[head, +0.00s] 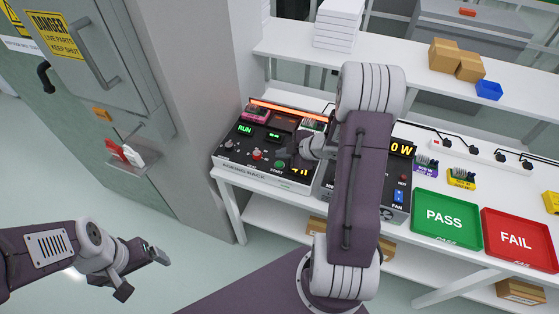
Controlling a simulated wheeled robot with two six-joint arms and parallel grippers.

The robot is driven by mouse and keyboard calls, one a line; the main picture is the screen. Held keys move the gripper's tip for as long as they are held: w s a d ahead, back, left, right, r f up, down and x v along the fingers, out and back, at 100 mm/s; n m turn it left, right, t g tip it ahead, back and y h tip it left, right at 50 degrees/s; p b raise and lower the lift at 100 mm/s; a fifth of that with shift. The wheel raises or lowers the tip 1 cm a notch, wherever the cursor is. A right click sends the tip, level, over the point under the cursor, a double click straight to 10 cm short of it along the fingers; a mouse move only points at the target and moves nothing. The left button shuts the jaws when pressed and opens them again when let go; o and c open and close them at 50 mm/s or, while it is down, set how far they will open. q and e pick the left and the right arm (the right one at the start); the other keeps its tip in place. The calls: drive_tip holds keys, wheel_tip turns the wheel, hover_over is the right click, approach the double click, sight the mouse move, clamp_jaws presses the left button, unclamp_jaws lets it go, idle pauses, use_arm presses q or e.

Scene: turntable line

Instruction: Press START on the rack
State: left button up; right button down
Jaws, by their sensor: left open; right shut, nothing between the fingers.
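The rack (225,156) is a dark-topped console at the left end of the white bench. Its green display reads RUN, and a second display shows yellow digits. A green button (279,166) with a small label sits on its front panel, with a red knob (257,154) to its left. My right gripper (286,153) is shut and empty over the panel, close to the green button. I cannot tell whether it touches anything. My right forearm hides part of the rack's right side. My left gripper (143,268) is open and empty, low at the left, away from the bench.
A second console with a blue FAN switch (399,196) stands right of the rack, partly behind my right arm. A green PASS tray (446,219) and a red FAIL tray (518,239) lie further right. A grey cabinet (95,60) stands at the left.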

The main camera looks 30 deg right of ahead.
sight(282, 166)
drive_tip(key=shift+r+p, duration=1.2)
drive_tip(key=shift+r, duration=0.35)
drive_tip(key=shift+f, duration=0.1)
drive_tip(key=w+a+r+m+h, duration=0.1)
drive_tip(key=w+a+r, duration=0.1)
drive_tip(key=a+r, duration=0.85)
drive_tip(key=s+f+m+g+h, duration=0.1)
drive_tip(key=s+f+m+g, duration=0.2)
drive_tip(key=s+m, duration=0.3)
drive_tip(key=s+a+f+m+g+h, duration=0.1)
drive_tip(key=s+f+m+g, duration=0.3)
drive_tip(key=s, duration=0.9)
drive_tip(key=f+m, duration=0.1)
drive_tip(key=m, duration=0.1)
drive_tip(key=shift+s+m, duration=0.2)
drive_tip(key=shift+m, duration=0.2)
